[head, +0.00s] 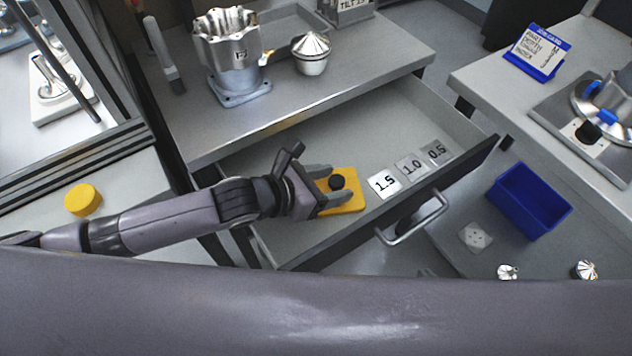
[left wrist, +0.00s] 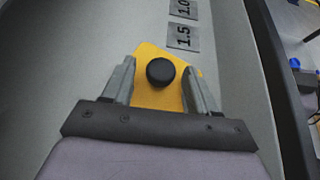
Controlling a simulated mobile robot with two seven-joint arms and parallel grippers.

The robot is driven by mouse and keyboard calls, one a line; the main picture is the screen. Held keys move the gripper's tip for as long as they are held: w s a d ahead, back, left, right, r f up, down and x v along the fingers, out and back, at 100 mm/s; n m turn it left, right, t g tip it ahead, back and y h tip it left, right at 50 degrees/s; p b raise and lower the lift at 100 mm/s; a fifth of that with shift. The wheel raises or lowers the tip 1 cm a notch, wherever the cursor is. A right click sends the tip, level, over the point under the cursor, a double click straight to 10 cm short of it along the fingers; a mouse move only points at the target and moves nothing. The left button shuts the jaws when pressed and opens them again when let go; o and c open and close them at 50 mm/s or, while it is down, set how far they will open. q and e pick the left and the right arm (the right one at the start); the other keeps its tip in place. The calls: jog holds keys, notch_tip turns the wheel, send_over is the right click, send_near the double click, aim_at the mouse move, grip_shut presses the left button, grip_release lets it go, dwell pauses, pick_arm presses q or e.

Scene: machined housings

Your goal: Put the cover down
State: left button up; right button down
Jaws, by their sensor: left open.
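The cover, a yellow plate (head: 352,186) with a round black knob (head: 337,182), lies in the open drawer, apparently flat on its floor. In the left wrist view the yellow plate (left wrist: 158,98) sits between and under the fingers, with the black knob (left wrist: 160,72) near the fingertips. My left gripper (head: 331,184) is open, one finger on each side of the knob, with a gap showing on both sides in the left wrist view (left wrist: 159,67). My right gripper is not in view.
Grey plates marked 1.5 (head: 384,183), 1.0 (head: 411,166) and 0.5 (head: 437,152) lie beside the cover in the drawer (head: 400,115). A machined housing (head: 228,58) stands on the bench above. A blue bin (head: 528,201) and a yellow round cap (head: 83,200) are farther off.

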pick_arm(q)
jog(key=v, duration=1.2)
dwell(0.4)
